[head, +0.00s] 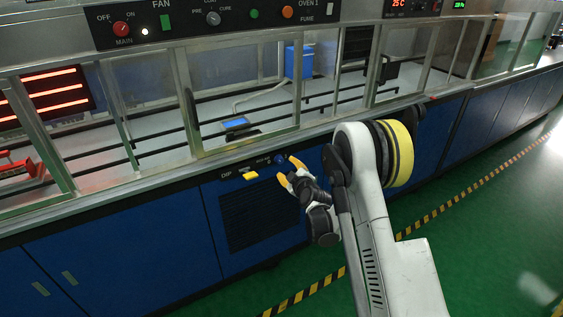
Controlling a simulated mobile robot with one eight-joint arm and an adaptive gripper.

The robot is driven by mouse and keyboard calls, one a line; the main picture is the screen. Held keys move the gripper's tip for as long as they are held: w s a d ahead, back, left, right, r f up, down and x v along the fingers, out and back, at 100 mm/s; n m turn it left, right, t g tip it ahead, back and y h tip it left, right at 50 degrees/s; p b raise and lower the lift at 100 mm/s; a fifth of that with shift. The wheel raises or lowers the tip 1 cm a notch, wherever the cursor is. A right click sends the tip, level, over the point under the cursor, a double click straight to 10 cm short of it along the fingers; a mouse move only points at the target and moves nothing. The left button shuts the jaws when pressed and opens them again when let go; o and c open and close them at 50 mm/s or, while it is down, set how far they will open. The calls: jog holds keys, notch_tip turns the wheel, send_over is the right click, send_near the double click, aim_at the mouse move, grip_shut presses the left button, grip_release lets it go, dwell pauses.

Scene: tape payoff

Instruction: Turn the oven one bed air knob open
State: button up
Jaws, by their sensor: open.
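A small round blue knob (281,160) sits on the blue front panel below the line's rail, right of a small label too blurred to read surely. It looks like the bed air knob; which way it is turned cannot be told. My gripper (290,171) is open, with its yellow-tipped fingers spread just right of and below the knob. Nothing shows between the fingers. Whether a fingertip touches the knob cannot be told.
A yellow handle (250,176) marked DIP is left of the knob, above a dark vent grille (258,215). The upper panel (215,25) holds a red MAIN knob (121,29) and an OVEN 1 label. Green floor with striped tape (458,198) lies right.

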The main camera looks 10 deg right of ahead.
aim_at(281, 161)
jog(key=b+x, duration=0.2)
jog(key=x, duration=0.5)
jog(key=shift+w+f, duration=0.2)
jog(key=shift+w, duration=0.1)
jog(key=shift+w+a, duration=0.1)
jog(key=shift+w, duration=0.35)
jog(key=shift+c, duration=0.4)
grip_shut()
